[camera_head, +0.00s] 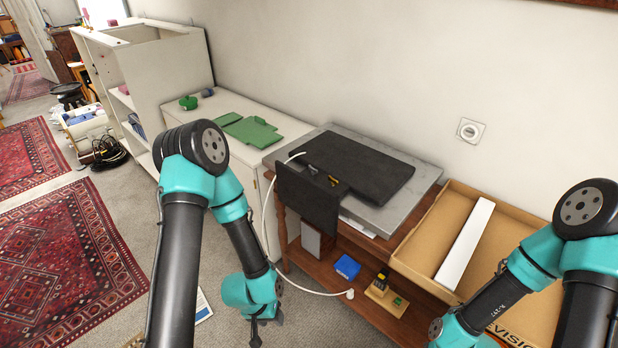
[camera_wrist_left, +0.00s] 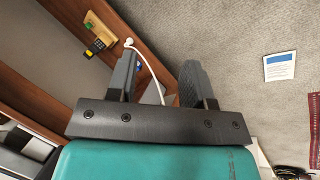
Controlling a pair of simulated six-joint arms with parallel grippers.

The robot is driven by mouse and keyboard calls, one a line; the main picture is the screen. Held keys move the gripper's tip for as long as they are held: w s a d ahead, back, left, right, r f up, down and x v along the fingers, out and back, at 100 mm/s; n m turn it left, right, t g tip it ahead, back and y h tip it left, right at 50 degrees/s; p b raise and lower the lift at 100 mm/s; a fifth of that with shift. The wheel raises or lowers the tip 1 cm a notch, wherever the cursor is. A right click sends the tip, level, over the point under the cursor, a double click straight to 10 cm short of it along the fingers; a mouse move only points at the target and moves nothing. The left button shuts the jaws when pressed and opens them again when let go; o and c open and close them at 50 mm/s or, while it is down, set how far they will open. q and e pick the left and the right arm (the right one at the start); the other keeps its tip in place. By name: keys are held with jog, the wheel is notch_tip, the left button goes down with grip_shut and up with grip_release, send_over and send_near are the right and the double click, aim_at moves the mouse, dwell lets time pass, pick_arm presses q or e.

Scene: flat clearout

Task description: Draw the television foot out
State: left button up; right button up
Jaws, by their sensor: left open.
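The television (camera_head: 365,170) lies flat, dark face up, on a grey slab on a wooden stand. The television foot (camera_head: 308,198) appears to be the dark plate standing upright at its near left end, over the stand's edge. Small metal and yellow parts show where the two meet. My left gripper (camera_head: 266,328) is low in front of the stand, below and apart from the foot. In the left wrist view the left gripper (camera_wrist_left: 158,75) is open and nothing is seen held in it. My right arm shows at the lower right, but its gripper is out of frame.
A white cable (camera_head: 268,215) hangs from the television to a plug (camera_head: 350,294) by the lower shelf, also in the left wrist view (camera_wrist_left: 128,42). A blue box (camera_head: 347,267) sits on that shelf. A cardboard box (camera_head: 425,250) holding a white strip stands right. A white cabinet (camera_head: 245,160) stands left.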

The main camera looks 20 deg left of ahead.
pick_arm(q)
jog(key=w+a+r+t, duration=0.1)
jog(key=w+a+r, duration=0.15)
jog(key=w, duration=0.55)
jog(key=w+a+r+n+t, duration=0.1)
jog(key=w+a+r, duration=0.1)
jog(key=w+r, duration=0.35)
jog(key=w+a+r, duration=0.1)
jog(key=w+a, duration=0.1)
jog(key=w, duration=0.8)
jog(key=w+a+r+n+t+y, duration=0.1)
jog(key=w+a+r+y, duration=0.1)
jog(key=w+a+r, duration=0.55)
jog(key=w+a+r+n+t+y, duration=0.15)
jog(key=w+r, duration=0.35)
jog(key=r, duration=0.6)
notch_tip(320, 180, up, 14)
jog(key=n+g+y, duration=0.2)
jog(key=n+g, duration=0.3)
jog(key=n, duration=0.2)
send_over(305, 177)
jog(key=d, duration=0.2)
jog(key=shift+s+a+r+h, duration=0.15)
jog(key=shift+s+a+h, duration=0.1)
jog(key=shift+s, duration=0.1)
